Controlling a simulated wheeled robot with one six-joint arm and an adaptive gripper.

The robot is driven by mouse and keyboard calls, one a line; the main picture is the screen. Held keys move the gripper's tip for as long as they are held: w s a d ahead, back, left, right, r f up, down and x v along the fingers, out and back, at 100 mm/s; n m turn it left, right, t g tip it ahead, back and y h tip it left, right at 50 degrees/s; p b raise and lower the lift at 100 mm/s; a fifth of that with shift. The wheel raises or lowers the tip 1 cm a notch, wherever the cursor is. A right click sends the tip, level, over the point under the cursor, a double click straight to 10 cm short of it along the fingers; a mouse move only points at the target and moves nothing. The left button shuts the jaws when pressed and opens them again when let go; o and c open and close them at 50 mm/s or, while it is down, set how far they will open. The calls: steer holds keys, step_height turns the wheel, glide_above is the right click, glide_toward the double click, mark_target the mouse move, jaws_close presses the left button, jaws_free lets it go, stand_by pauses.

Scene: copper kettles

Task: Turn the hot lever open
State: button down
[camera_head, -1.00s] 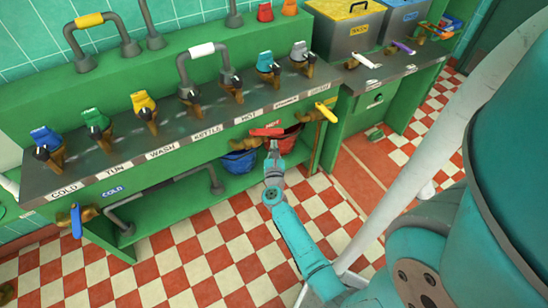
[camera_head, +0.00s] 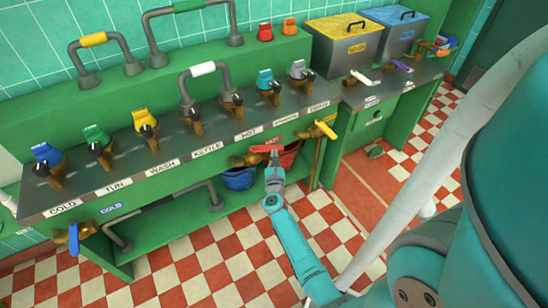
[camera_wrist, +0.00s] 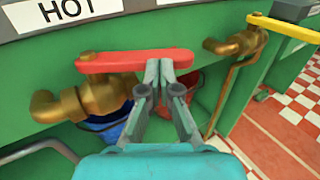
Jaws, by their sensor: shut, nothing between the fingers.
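The red hot lever (camera_head: 262,150) lies roughly level along the front of the green counter, below the HOT label. In the wrist view the red lever (camera_wrist: 125,61) sits on a brass valve (camera_wrist: 100,97) at its left end and points right. My gripper (camera_head: 273,168) is at the near side of the lever. In the wrist view its fingers (camera_wrist: 160,70) are together with nothing between them. The tips overlap the right half of the lever in the picture; I cannot tell whether they touch it.
A yellow lever (camera_wrist: 285,27) on another brass valve is to the right. A blue cold lever (camera_head: 73,238) is at the far left. Blue (camera_head: 238,178) and red (camera_head: 290,155) buckets stand behind the valve under the counter. The checkered floor (camera_head: 225,265) in front is clear.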

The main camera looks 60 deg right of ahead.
mark_target(276, 147)
steer(key=shift+d, duration=0.25)
steer(key=shift+s+x, duration=0.15)
steer(key=shift+x, duration=0.8)
steer(key=shift+s+x, duration=0.15)
steer(key=shift+x, duration=0.85)
steer(key=shift+d, duration=0.2)
